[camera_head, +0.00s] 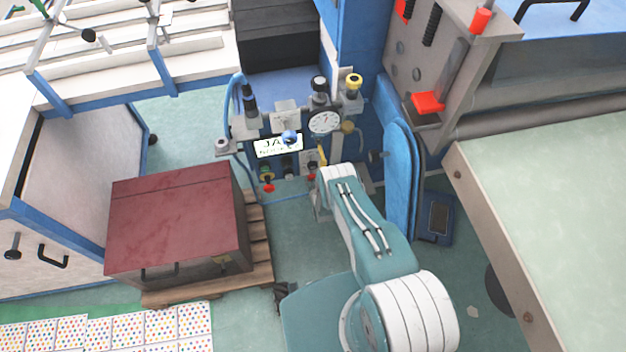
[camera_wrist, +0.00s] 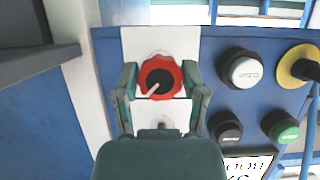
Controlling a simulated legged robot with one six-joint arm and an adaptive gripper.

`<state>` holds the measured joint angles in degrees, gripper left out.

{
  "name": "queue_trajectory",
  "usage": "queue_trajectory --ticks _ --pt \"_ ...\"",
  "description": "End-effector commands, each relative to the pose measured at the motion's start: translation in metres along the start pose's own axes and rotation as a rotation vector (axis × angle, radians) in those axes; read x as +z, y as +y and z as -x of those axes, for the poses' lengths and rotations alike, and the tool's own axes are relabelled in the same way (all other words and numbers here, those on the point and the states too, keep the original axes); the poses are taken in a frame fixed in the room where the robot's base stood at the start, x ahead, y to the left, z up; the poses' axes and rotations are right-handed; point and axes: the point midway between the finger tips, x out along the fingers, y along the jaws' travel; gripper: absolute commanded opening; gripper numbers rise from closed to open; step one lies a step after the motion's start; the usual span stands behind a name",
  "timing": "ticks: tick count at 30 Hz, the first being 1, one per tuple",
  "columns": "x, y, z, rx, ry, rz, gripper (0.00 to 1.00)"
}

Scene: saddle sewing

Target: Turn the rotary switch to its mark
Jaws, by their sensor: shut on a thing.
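The rotary switch (camera_wrist: 160,67) is a red scalloped knob with a black centre, on a white plate in the wrist view. A pale pointer line on its black centre slants down to the left. My gripper (camera_wrist: 161,81) has one green finger on each side of the knob and is shut on it. The switch's mark cannot be made out. In the head view my arm reaches to the machine's front, and I cannot make out the gripper or the knob there.
In the wrist view, white (camera_wrist: 242,70), black (camera_wrist: 225,127) and green (camera_wrist: 281,128) buttons and a yellow-collared control (camera_wrist: 299,66) lie right of the knob. In the head view, a dial gauge (camera_head: 324,122) stands above my arm and a dark red box (camera_head: 175,215) is left.

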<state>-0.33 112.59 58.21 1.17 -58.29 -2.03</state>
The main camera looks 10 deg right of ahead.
Motion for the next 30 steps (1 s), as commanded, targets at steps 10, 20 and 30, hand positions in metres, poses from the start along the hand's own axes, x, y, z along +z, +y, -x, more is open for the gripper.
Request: queue_trajectory --ticks 10,20,30 --pt "-0.0004 -0.0021 -0.0011 0.077 0.001 0.193 0.08" --pt "-0.0003 -0.0027 -0.0015 0.183 0.002 0.451 0.08" --pt "-0.0001 -0.0031 -0.0016 0.259 0.002 0.640 0.08"
